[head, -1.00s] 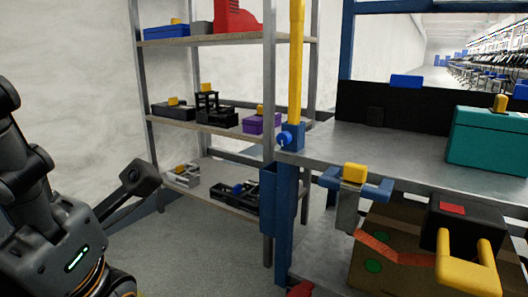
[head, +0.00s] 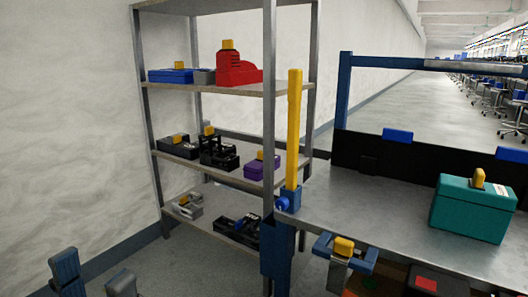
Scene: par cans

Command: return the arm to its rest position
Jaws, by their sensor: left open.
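My left gripper (head: 95,277) shows at the bottom left edge of the head view. Only the ends of its two dark grey fingers show, standing apart with a gap between them and nothing held. The rest of my left arm is below the picture. The gripper is in front of the shelf's left side, over the floor, and apart from the shelf and the wall. My right gripper is not in view.
A metal shelf (head: 143,115) holds several devices, including a red one (head: 235,72) and a purple box (head: 262,167). A workbench (head: 370,202) at right carries a teal case (head: 473,210). A yellow post (head: 294,130) stands at its corner. A pale wall (head: 65,120) is at left.

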